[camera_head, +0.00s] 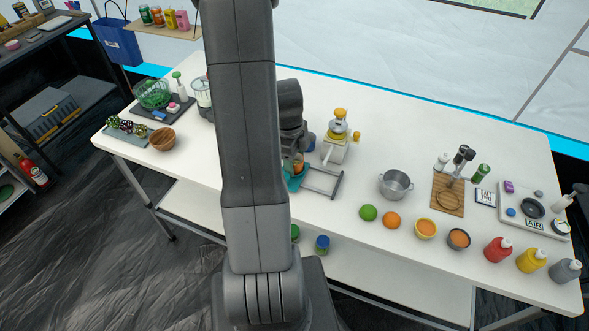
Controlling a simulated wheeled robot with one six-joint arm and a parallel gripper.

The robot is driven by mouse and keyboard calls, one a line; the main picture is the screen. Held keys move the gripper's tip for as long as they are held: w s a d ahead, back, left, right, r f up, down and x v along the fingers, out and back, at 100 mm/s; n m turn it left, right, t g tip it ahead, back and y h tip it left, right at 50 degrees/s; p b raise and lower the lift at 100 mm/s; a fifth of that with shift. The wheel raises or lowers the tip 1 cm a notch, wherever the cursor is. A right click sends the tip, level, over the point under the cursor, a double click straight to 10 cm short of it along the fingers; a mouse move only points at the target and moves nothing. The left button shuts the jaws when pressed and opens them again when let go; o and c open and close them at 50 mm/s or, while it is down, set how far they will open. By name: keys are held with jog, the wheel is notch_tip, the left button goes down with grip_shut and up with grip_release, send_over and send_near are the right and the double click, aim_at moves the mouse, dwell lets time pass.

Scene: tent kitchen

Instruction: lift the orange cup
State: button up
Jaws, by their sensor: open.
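A small orange thing (298,167), likely the orange cup, shows just right of my arm, beside a teal item (294,183) on the white table (345,218). My arm's upright link covers its left side, so its full shape is hidden. My gripper (295,155) points down right at the orange thing, mostly hidden behind my arm. Its jaws are open. I cannot tell whether the fingers are around the cup or only above it, or whether they touch it.
A grey frame (322,181) and a white machine with yellow parts (335,146) stand close on the right. A metal pot (396,184), a green fruit (368,212), an orange fruit (392,219) and filled bowls (426,229) are farther right. A brown bowl (162,139) stands left.

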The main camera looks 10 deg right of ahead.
jog(key=c, duration=0.5)
jog(key=shift+r+p, duration=2.95)
jog(key=shift+r, duration=1.55)
jog(key=shift+c, duration=0.2)
